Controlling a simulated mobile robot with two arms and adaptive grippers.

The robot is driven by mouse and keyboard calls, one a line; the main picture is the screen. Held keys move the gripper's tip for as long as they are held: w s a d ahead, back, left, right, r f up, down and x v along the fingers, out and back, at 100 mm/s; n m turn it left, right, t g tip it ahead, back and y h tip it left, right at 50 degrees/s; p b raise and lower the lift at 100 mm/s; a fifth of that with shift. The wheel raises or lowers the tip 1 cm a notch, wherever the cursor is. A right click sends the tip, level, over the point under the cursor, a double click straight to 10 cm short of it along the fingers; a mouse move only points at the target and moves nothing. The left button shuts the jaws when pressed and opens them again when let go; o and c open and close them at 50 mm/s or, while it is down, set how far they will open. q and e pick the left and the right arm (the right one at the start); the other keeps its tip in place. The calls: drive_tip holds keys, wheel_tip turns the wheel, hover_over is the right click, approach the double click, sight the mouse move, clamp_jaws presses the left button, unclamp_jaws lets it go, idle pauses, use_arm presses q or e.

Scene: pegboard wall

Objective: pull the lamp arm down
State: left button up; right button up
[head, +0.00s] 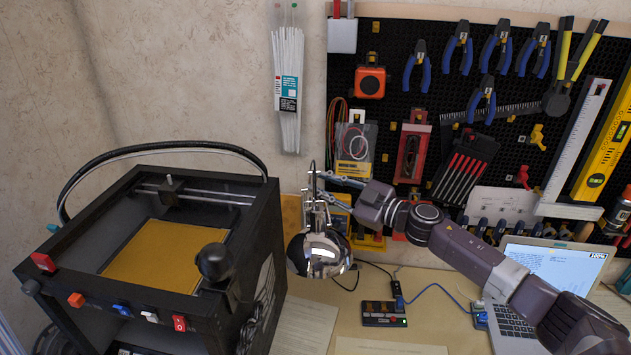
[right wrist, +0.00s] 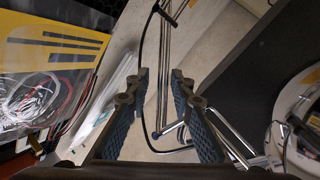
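The lamp has a shiny chrome head (head: 319,256) hanging in front of the pegboard, and a thin metal lamp arm (head: 312,182) rising above it. My right gripper (head: 323,186) reaches in from the right at the height of the lamp arm. In the right wrist view its two fingers (right wrist: 160,78) are apart, with the lamp arm's thin rods (right wrist: 165,48) and a black cable showing in the gap between them. Whether the fingers touch the rods cannot be told. My left gripper is not in view.
A black 3D printer (head: 230,218) stands close left of the lamp. The pegboard (head: 390,40) with pliers and other tools is behind. An open laptop (head: 553,262) is under my right arm. A small black device (head: 384,313) and papers lie on the desk.

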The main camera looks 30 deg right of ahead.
drive_tip(key=shift+x, duration=1.1)
drive_tip(key=c, duration=0.5)
drive_tip(key=shift+r, duration=0.1)
clamp_jaws()
